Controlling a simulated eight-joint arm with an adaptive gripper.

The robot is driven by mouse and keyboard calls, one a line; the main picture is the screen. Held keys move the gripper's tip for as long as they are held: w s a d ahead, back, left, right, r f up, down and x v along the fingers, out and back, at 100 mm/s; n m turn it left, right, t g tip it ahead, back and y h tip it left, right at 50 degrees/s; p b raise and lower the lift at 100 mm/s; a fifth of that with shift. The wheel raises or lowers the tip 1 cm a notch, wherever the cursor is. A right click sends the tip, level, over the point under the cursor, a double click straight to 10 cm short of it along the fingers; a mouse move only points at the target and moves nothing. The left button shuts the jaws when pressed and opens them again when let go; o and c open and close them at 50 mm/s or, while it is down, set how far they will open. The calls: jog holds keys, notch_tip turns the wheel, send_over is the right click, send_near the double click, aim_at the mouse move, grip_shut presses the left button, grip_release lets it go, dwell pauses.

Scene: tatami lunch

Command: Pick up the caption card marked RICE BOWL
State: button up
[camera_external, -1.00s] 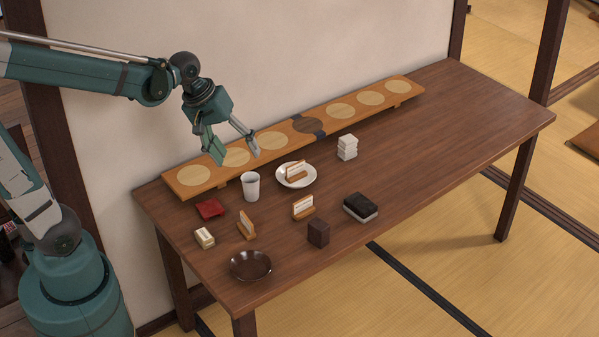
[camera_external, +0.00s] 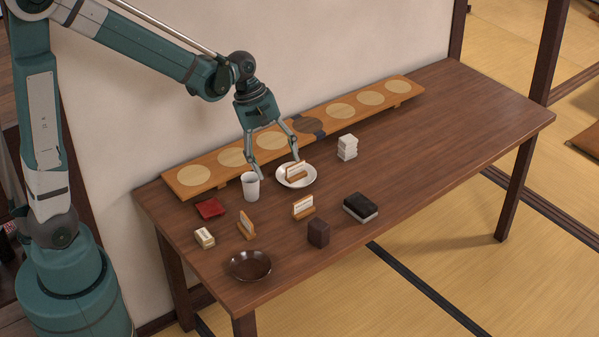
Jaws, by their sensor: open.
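Several small caption cards in wooden holders are in view, with lettering too small to read, so I cannot tell which is marked RICE BOWL. One card (camera_external: 295,171) rests on a white plate (camera_external: 309,181). A second card (camera_external: 303,208) stands on the table in front of the plate. A third card (camera_external: 246,225), seen at an angle, stands further left. My gripper (camera_external: 277,168) is open and empty, pointing down between the white cup and the plate. Its right finger appears close to the card on the plate; contact cannot be told.
A white cup (camera_external: 251,187) stands left of the plate. A long wooden board with round pads (camera_external: 273,140) runs along the back. A red dish (camera_external: 211,208), cream block (camera_external: 204,238), brown bowl (camera_external: 249,277), brown block (camera_external: 318,234), black block (camera_external: 360,206) and white stack (camera_external: 347,147) surround. The table's right side is clear.

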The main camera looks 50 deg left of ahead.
aim_at(304, 210)
jog(key=w+d+f+n+g+h+p, duration=0.1)
jog(key=w+d+f+n, duration=0.1)
jog(key=w+f+n, duration=0.2)
jog(key=shift+w+f+g+p, duration=0.4)
jog(key=shift+w+f, duration=0.55)
jog(key=shift+f, duration=1.4)
jog(key=shift+f, duration=0.1)
jog(key=shift+b+x, duration=0.35)
jog(key=shift+x, duration=0.85)
jog(key=shift+d+f, duration=0.1)
jog(key=shift+d, duration=0.05)
jog(key=shift+b+x, duration=0.85)
jog(key=shift+x, duration=1.6)
jog(key=shift+d, duration=0.2)
jog(key=c, duration=0.9)
